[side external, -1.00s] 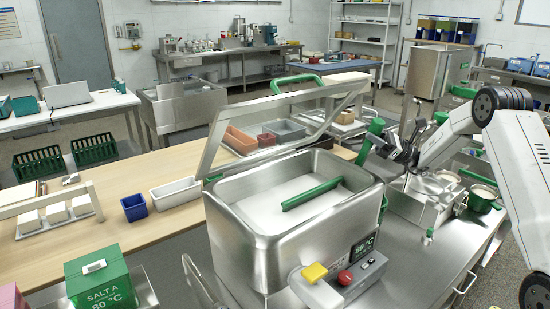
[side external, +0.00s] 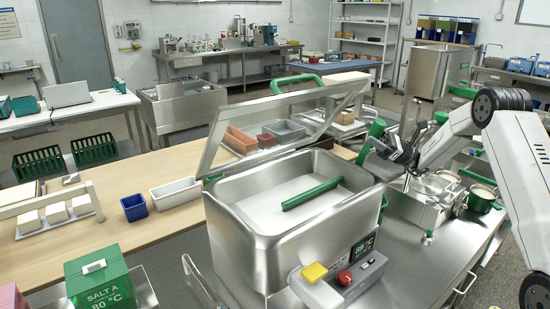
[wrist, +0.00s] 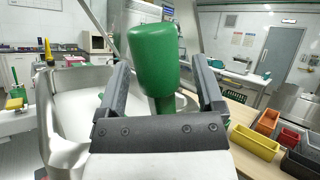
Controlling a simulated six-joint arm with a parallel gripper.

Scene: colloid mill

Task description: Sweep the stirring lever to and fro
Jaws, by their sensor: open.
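The stirring lever (side external: 376,128) has a thick green knob on a thinner green stem and stands at the right back corner of the steel bath, tilted slightly. In the wrist view its green knob (wrist: 154,56) fills the middle, with the stem running down between the fingers. My gripper (side external: 392,140) is at the right of the lever in the side view. In the wrist view my gripper (wrist: 162,85) is open, one dark finger on each side of the lever, with gaps visible. The lower stem is hidden behind the gripper body.
The steel bath (side external: 245,235) has a raised glass lid (side external: 215,150) and a green bar (side external: 312,193) inside. A control box (side external: 335,285) with yellow and red buttons is at its front. Steel pots (side external: 482,197) stand to the right. Small bins (side external: 176,193) sit on the wooden table.

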